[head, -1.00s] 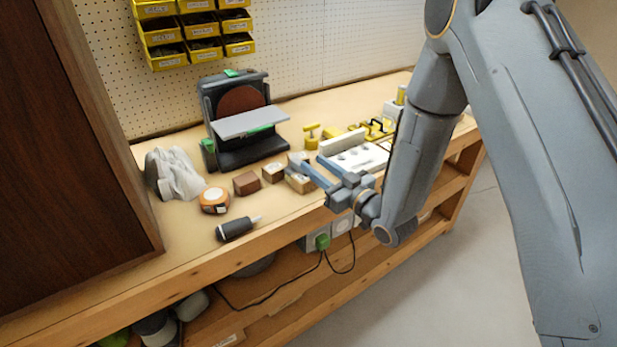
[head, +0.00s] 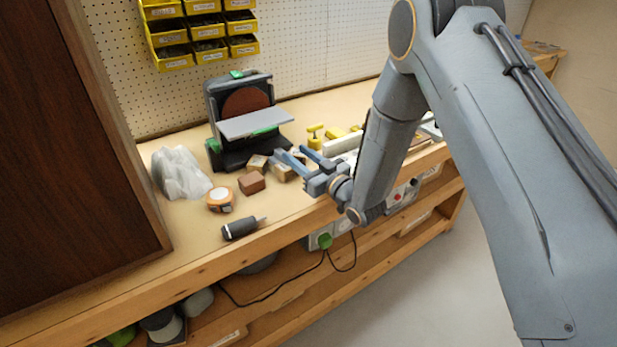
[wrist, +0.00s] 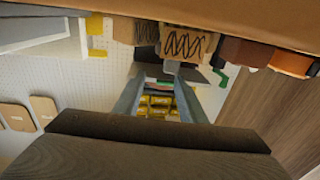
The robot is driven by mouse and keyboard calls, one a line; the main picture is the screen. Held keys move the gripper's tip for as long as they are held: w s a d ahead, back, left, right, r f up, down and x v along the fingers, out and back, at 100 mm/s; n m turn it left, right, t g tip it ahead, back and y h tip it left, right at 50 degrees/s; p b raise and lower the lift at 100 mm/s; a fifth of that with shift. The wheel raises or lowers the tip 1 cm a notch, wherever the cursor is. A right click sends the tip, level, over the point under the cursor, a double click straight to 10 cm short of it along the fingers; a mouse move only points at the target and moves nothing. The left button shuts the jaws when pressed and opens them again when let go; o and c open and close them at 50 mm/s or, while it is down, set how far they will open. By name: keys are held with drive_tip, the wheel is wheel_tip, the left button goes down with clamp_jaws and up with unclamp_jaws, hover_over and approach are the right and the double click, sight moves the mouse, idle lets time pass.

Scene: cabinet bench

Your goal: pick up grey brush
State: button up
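A dark grey thing with a thick handle, a pale band and a narrow tip (head: 240,228) lies near the bench's front edge in the head view. It is the closest match to the grey brush, but its bristles are too small to make out. My gripper (head: 292,151) is above the bench, to the right of and farther back than it. Its two fingers are apart with nothing seen between them. The wrist view also shows the parted fingers of my gripper (wrist: 155,68). I cannot make out the brush in the wrist view.
An orange tape measure (head: 220,199), a brown block (head: 251,183) and light wooden blocks (head: 284,172) lie near my gripper. Crumpled pale gloves or cloth (head: 179,173) are at left. A disc sander (head: 240,120) stands behind. A dark cabinet (head: 75,140) bounds the left side.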

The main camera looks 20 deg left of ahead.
drive_tip(key=shift+s+d+f, duration=0.15)
drive_tip(key=shift+f, duration=0.45)
drive_tip(key=shift+s+d+f, duration=0.1)
drive_tip(key=shift+s+f, duration=0.05)
drive_tip(key=shift+f, duration=0.45)
clamp_jaws()
drive_tip(key=shift+w+d+h, duration=0.25)
drive_tip(key=shift+w+h, duration=0.05)
wheel_tip(320, 180, up, 10)
drive_tip(key=b, duration=0.1)
drive_tip(key=shift+a+r, duration=0.25)
drive_tip(key=shift+a, duration=0.05)
drive_tip(key=o, duration=1.3)
unclamp_jaws()
drive_tip(key=shift+o, duration=0.2)
